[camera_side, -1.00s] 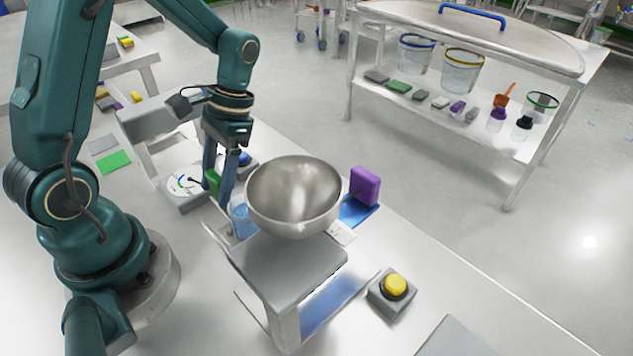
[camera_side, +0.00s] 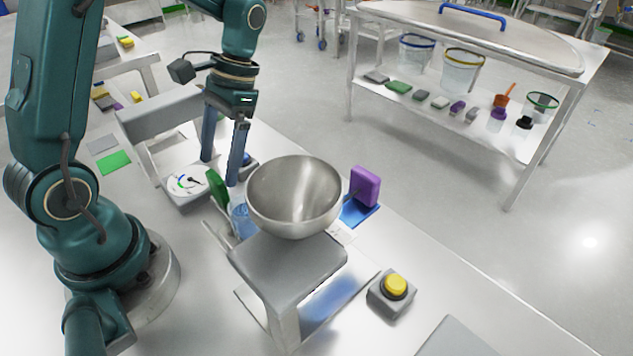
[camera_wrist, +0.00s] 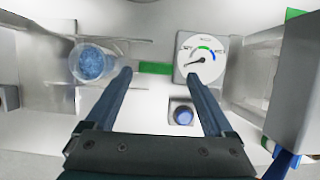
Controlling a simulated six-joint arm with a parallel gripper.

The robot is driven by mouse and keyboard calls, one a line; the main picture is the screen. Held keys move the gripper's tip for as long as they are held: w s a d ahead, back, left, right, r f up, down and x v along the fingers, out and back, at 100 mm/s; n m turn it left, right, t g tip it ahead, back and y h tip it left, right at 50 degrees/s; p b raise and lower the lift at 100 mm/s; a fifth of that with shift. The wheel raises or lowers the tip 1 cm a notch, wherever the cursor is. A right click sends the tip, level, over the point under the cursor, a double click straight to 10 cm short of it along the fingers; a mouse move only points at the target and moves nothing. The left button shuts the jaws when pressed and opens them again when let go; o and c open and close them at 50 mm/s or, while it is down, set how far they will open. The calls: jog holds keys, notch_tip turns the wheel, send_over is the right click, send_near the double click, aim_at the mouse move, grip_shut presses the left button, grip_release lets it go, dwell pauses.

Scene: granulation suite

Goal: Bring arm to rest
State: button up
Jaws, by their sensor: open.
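My gripper (camera_side: 221,172) is open and empty, pointing down above the bench, left of the steel bowl (camera_side: 294,196). In the wrist view my gripper (camera_wrist: 158,76) has its two fingers well apart with nothing between the tips. A clear beaker with blue granules (camera_wrist: 93,62) stands just left of the left fingertip in that view. The same beaker (camera_side: 243,222) shows in the side view, beside the bowl and below my gripper. The bowl sits on a grey stand (camera_side: 285,262).
A dial gauge (camera_side: 187,184) and a blue button (camera_wrist: 182,116) are near my gripper. A green block (camera_side: 219,188) stands by the beaker. A purple block (camera_side: 365,186) and a yellow button (camera_side: 396,285) lie to the right. A grey raised frame (camera_side: 165,115) is behind my gripper.

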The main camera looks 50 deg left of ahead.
jog(key=shift+w+r, duration=0.15)
jog(key=shift+r, duration=0.25)
jog(key=s+d+r+t, duration=0.4)
jog(key=d+r+t, duration=0.3)
jog(key=t, duration=0.3)
jog(key=shift+s+d+r, duration=0.3)
jog(key=shift+s+d, duration=0.1)
jog(key=shift+d, duration=0.35)
dwell(1.4)
